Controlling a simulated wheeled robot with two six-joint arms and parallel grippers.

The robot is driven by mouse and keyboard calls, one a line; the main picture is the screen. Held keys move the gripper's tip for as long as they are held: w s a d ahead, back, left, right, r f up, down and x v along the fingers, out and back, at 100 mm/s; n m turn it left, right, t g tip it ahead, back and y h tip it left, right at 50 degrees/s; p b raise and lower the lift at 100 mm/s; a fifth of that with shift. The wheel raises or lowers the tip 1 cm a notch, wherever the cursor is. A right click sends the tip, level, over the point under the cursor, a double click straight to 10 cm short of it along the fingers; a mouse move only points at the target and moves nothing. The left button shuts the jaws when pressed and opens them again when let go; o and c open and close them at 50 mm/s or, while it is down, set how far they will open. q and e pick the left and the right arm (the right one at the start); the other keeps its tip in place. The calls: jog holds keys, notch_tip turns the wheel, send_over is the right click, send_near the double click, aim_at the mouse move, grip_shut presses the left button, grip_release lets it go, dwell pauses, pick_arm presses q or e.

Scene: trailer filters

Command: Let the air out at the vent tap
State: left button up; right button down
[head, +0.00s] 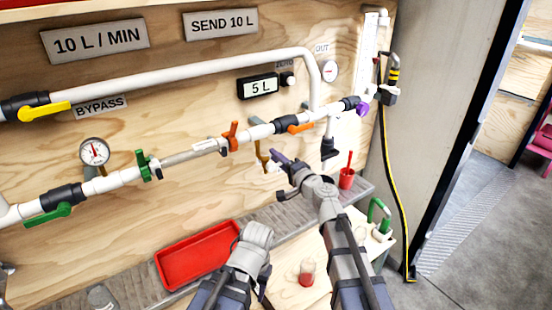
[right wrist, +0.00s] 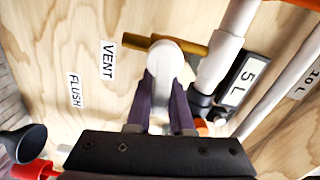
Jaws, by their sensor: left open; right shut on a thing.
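The vent tap is a brass fitting (head: 262,152) below the white pipe on the wooden panel. In the right wrist view, its brass body (right wrist: 196,47) lies beside the VENT label (right wrist: 107,60). A pale grey-white lever (right wrist: 166,62) sits over the brass. My right gripper (head: 279,160) reaches the tap, and its purple fingers (right wrist: 164,92) are shut on the pale lever. Exactly how far the lever is turned is hard to tell. My left gripper (head: 254,236) is open, low in front of the bench, away from the tap; its fingertips are hard to make out.
A red tray (head: 200,256) lies on the grey ledge. A small glass with red contents (head: 307,272) stands between my arms. Orange-handled valves (head: 230,137) and a 5 L display (head: 260,88) are close to the tap.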

jog(key=shift+f+m, duration=0.35)
jog(key=shift+m, duration=0.45)
jog(key=shift+s, duration=0.1)
jog(key=c, duration=0.8)
grip_release()
jog(key=shift+d, duration=0.1)
jog(key=v, duration=0.7)
jog(key=shift+s+d, duration=0.15)
jog(key=shift+s, duration=0.15)
